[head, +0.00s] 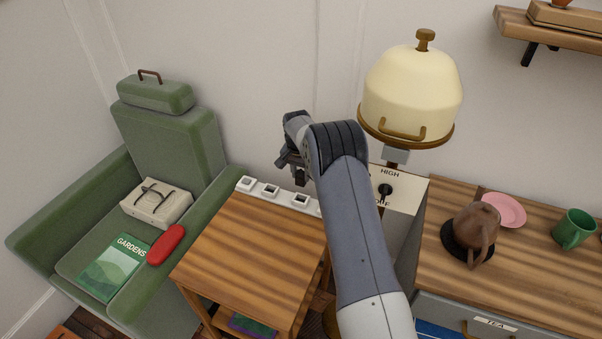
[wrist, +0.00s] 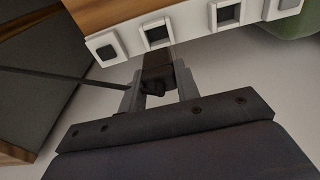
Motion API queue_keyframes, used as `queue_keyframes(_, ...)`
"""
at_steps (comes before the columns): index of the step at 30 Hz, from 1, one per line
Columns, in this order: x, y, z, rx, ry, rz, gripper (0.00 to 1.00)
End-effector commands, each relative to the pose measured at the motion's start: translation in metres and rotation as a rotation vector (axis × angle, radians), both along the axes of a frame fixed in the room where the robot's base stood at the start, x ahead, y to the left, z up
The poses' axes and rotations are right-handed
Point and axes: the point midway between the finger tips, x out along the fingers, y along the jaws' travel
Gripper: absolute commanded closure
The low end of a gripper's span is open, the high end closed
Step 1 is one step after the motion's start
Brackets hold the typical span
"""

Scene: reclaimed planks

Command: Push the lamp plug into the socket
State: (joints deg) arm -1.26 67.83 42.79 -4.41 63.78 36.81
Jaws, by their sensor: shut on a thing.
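The dark lamp plug (wrist: 158,74) is between the fingers of my gripper (wrist: 158,88) in the wrist view, with a dark cord running off to the left. My gripper (head: 298,178) is shut on it above the back of the small wooden table in the head view. The white socket strip (head: 284,195) lies along the table's back edge. In the wrist view the plug is in line with a dark square socket (wrist: 157,34) of the strip, close to the strip's edge. I cannot tell whether they touch. The cream lamp (head: 410,92) stands behind my arm.
The wooden table top (head: 255,235) is clear. A green armchair (head: 165,130) with a book, a red item and a bundle stands left. A panel marked HIGH (head: 400,190) with a black knob is right of my arm. A counter (head: 500,275) holds a jug, plate and mug.

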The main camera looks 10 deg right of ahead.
Motion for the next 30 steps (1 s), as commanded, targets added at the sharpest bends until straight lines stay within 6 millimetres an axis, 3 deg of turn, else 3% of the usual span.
queue_keyframes(30, 0.000, 0.000, -0.073, -0.001, -0.001, 0.001, 0.92)
